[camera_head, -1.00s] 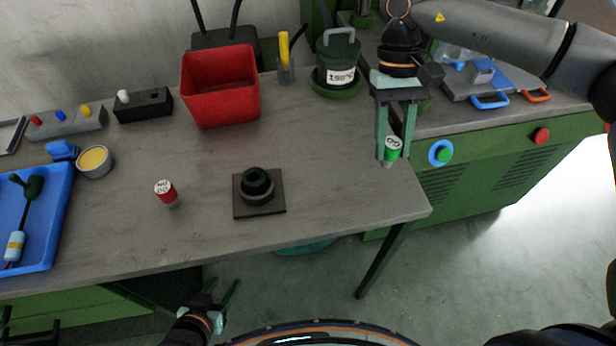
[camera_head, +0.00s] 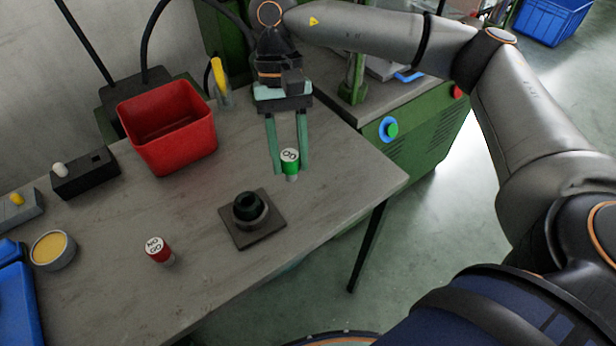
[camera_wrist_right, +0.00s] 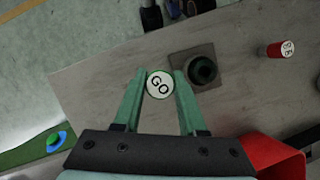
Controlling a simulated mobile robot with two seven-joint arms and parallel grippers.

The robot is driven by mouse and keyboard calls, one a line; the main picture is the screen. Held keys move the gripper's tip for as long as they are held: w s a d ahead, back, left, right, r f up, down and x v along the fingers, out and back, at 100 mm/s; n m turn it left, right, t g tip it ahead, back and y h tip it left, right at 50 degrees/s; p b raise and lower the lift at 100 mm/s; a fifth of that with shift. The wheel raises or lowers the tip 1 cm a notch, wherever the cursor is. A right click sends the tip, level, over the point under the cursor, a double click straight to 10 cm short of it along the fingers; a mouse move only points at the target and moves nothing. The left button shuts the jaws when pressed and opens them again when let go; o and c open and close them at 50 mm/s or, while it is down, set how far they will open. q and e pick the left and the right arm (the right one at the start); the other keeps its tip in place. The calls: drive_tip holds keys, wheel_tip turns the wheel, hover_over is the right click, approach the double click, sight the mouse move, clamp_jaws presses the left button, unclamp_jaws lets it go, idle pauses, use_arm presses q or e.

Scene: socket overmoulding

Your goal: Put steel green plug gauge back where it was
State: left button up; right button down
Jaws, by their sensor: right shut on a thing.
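The green plug gauge (camera_head: 290,163) has a white top marked GO and a steel tip below. My right gripper (camera_head: 289,168) is shut on it and holds it upright, over the table's right part. In the right wrist view the gauge's GO top (camera_wrist_right: 160,85) sits between the fingertips. I cannot tell how far its tip is above the table. A red gauge marked NO GO (camera_head: 158,251) stands on the table to the left. A square dark block with a round black socket (camera_head: 250,211) lies between the two gauges. My left gripper is not in view.
A red bin (camera_head: 168,130) stands behind, at the left of my right gripper. A cup with yellow content (camera_head: 52,249) and a blue tray (camera_head: 18,305) are at the left. The table (camera_head: 330,195) is clear around the held gauge. A green machine (camera_head: 425,125) stands at the right.

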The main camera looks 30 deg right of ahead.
use_arm(q)
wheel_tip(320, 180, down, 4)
drive_tip(key=b, duration=0.6)
use_arm(e)
drive_tip(key=s+d+r+m+t, duration=0.2)
drive_tip(key=s+d+m+t, duration=0.3)
drive_tip(key=m, duration=0.8)
drive_tip(key=s+d+r+m+t, duration=0.3)
drive_tip(key=s+m, duration=0.3)
drive_tip(key=m, duration=0.7)
use_arm(q)
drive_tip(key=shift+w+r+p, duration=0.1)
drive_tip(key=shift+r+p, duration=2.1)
drive_tip(key=shift+p, duration=1.1)
use_arm(e)
drive_tip(key=shift+w+a+f, duration=0.25)
drive_tip(key=shift+w+f, duration=1.95)
drive_tip(key=shift+w, duration=0.05)
drive_tip(key=shift+w+a+f, duration=0.3)
drive_tip(key=shift+w+f, duration=1.9)
drive_tip(key=shift+w+a+f, duration=0.25)
drive_tip(key=shift+w+f, duration=1.95)
drive_tip(key=shift+w, duration=0.05)
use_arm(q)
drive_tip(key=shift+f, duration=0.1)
use_arm(e)
drive_tip(key=shift+f, duration=0.1)
